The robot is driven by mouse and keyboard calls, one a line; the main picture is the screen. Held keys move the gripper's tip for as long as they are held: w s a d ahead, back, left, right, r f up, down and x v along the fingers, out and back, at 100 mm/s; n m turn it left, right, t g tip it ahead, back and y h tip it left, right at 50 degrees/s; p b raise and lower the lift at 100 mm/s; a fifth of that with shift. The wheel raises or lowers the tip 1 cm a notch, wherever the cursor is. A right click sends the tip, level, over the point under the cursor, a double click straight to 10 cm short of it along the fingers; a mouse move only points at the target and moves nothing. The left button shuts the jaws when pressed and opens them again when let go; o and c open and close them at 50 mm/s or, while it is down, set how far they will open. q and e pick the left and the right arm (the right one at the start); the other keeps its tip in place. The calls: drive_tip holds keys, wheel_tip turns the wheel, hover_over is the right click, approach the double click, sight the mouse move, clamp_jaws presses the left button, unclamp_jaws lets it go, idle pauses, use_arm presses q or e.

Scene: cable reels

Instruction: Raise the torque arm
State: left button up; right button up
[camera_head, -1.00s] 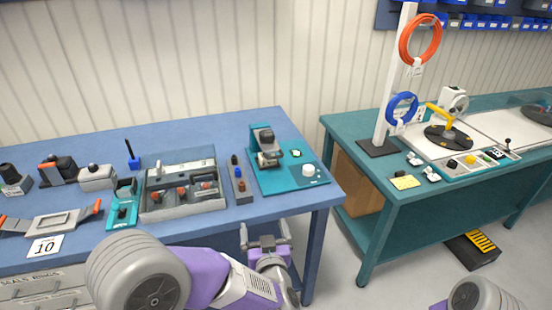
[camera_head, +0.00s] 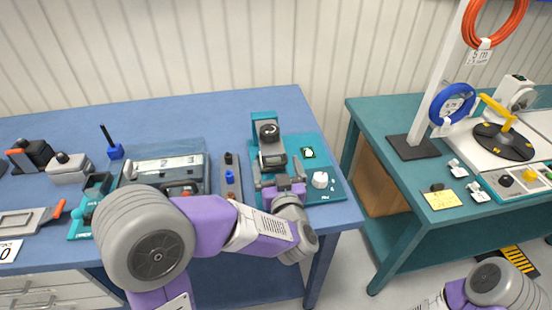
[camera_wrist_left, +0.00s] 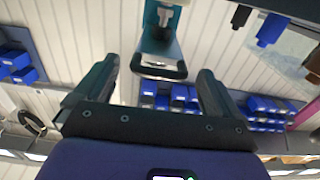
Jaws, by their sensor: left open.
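The teal tester (camera_head: 263,118), with a round dark head on an upright post, stands on a teal base plate near the blue bench's right end. I take the dark U-shaped bar at its front to be the torque arm; in the left wrist view the bar (camera_wrist_left: 162,74) lies between my fingers, with teal post parts behind it. My left gripper (camera_head: 276,168) is open in front of the tester, its fingers on either side of the bar. Whether they touch it I cannot tell. My right arm shows at bottom right, its gripper out of view.
A grey strip with buttons (camera_head: 229,182) and a clear-lidded box (camera_head: 165,168) lie left. A gap separates the teal table (camera_head: 385,115).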

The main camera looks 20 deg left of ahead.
sight(270, 142)
use_arm(q)
drive_tip(key=shift+x, duration=1.7)
drive_tip(key=shift+d, duration=0.1)
drive_tip(key=shift+c, duration=0.4)
drive_tip(key=c, duration=1.4)
